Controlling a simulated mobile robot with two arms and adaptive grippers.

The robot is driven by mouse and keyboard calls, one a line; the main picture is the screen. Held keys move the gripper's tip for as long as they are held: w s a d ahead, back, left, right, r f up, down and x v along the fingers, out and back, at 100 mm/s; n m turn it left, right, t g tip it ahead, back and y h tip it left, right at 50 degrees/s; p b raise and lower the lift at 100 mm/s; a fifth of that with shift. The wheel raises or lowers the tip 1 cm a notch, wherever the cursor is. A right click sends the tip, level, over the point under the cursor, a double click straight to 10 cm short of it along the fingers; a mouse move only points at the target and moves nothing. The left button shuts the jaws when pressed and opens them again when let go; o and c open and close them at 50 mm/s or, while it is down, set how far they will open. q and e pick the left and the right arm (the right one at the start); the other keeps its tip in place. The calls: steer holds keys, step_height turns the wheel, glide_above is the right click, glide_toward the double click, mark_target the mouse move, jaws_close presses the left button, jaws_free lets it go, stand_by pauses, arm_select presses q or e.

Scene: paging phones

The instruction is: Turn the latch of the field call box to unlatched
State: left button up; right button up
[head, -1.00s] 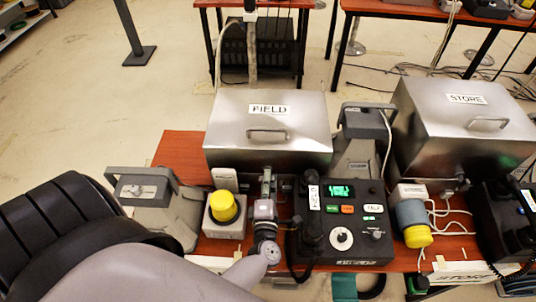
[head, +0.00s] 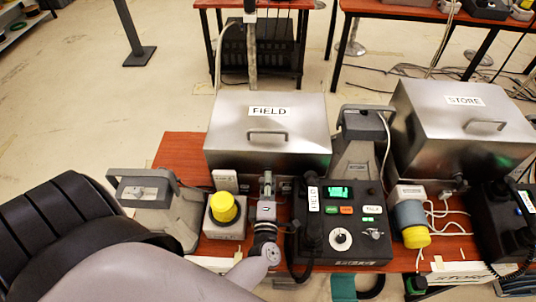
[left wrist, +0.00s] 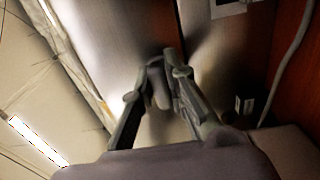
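The field call box (head: 225,135) is a silver metal box with a top handle and a FIELD label, its lid down, on the red-brown table. My left gripper (head: 266,182) is at its front face, low and near the middle. In the left wrist view the two dark fingers (left wrist: 162,68) converge on either side of a small grey rounded lever, the latch (left wrist: 159,90), and appear closed on it. The latch is mostly hidden by the gripper in the head view, and its exact angle is hard to tell. My right gripper is not in view.
A black desk phone (head: 343,236) marked FIELD stands close right of my gripper. A yellow-topped grey button box (head: 224,208) is close on the left. A grey horn unit (head: 160,200) stands further left. The STORE box (head: 460,125) is at right.

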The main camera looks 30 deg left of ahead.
arm_select(q)
steer(key=o, duration=0.4)
steer(key=shift+o, duration=0.2)
